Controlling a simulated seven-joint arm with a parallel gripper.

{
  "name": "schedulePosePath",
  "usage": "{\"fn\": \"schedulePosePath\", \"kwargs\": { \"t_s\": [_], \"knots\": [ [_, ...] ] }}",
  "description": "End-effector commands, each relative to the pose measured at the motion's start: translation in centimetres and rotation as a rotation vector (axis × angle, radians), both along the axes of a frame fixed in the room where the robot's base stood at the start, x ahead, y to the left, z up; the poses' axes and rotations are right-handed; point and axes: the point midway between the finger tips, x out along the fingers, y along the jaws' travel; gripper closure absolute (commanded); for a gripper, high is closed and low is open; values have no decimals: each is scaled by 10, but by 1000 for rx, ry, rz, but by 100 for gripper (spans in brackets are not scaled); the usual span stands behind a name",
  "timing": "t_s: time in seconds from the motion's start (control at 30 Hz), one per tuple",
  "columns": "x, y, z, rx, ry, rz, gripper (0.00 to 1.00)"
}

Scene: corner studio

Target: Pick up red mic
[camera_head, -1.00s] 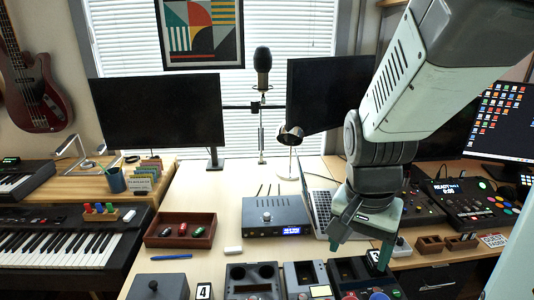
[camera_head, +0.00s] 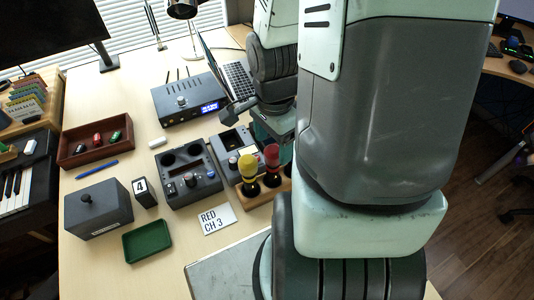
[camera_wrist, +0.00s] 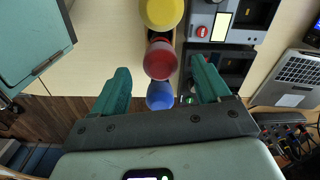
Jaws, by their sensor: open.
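The red mic (camera_head: 271,156) stands upright in a wooden holder (camera_head: 252,200) in the head view, just right of a yellow mic (camera_head: 248,167). In the wrist view the red mic (camera_wrist: 160,59) lies between the yellow mic (camera_wrist: 161,12) and a blue mic (camera_wrist: 160,96). My gripper (camera_wrist: 160,66) is open, with its green fingers on either side of the red mic's line and apart from it. In the head view my arm hides the blue mic and most of my fingers.
A card reading "RED CH 3" (camera_head: 215,219) and a green tray (camera_head: 148,241) lie left of the holder. A control box (camera_head: 189,174) stands behind the card. A laptop (camera_head: 238,80) is farther back.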

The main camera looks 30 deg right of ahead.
Motion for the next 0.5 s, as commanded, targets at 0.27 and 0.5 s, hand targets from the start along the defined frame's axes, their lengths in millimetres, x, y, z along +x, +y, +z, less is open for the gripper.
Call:
{"fn": "schedulePosePath", "kwargs": {
  "t_s": [0.27, 0.5],
  "knots": [
    [0, 1, -36, 1, 3, 2, 24],
    [0, 1, -40, 0, 0, 2, 24]
  ]
}}
